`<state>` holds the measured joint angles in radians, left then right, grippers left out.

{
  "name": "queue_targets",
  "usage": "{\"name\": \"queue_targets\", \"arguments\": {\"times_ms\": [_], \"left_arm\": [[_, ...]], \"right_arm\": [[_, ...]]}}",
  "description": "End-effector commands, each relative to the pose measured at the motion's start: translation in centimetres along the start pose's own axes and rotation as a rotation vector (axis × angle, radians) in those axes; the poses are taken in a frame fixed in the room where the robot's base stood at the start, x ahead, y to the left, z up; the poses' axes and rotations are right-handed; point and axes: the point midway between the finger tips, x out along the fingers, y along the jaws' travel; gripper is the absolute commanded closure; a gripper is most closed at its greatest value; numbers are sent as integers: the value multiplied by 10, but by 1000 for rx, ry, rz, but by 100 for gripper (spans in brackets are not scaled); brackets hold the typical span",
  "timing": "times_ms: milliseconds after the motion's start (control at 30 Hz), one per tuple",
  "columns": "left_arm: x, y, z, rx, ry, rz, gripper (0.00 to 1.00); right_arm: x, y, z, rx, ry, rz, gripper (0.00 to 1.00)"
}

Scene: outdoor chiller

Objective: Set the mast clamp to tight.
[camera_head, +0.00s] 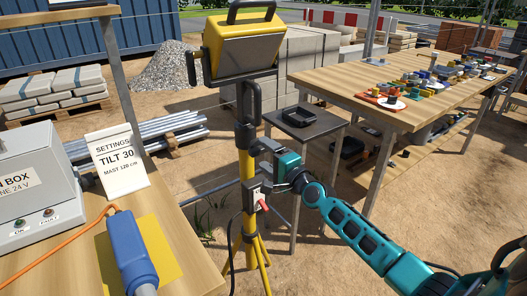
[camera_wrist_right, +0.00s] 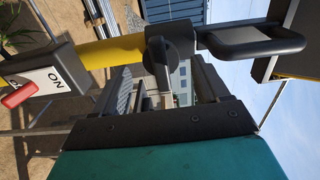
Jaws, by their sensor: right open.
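The yellow mast (camera_head: 246,180) stands upright on a tripod and carries a yellow lamp head (camera_head: 240,48). The black mast clamp (camera_head: 245,137) sits around the mast below a black handle. In the right wrist view the clamp's dark knob (camera_wrist_right: 172,55) faces me, just beyond the fingertips. My right gripper (camera_head: 265,149) is open beside the clamp, its fingers (camera_wrist_right: 160,78) spread on either side of the knob's line. I cannot tell whether they touch the knob. My left gripper is not in view.
A switch box (camera_head: 257,198) with a red lever is on the mast just below my gripper. A sign (camera_head: 117,163) reads "TILT 30, MAST 120 cm" on the left table. A small dark table (camera_head: 308,128) and a long wooden table (camera_head: 345,90) stand behind, right.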

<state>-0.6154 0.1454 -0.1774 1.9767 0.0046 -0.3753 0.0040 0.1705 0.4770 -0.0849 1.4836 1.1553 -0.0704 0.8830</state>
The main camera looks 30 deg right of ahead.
Motion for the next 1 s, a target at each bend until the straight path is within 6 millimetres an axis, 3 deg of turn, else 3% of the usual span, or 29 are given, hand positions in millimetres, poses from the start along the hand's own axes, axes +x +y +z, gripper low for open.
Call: {"name": "queue_targets", "arguments": {"times_ms": [433,1000], "left_arm": [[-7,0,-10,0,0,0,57],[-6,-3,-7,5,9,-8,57]], "right_arm": [[-51,-1,0,0,1,0,26],[-54,-1,0,0,1,-1,26]]}}
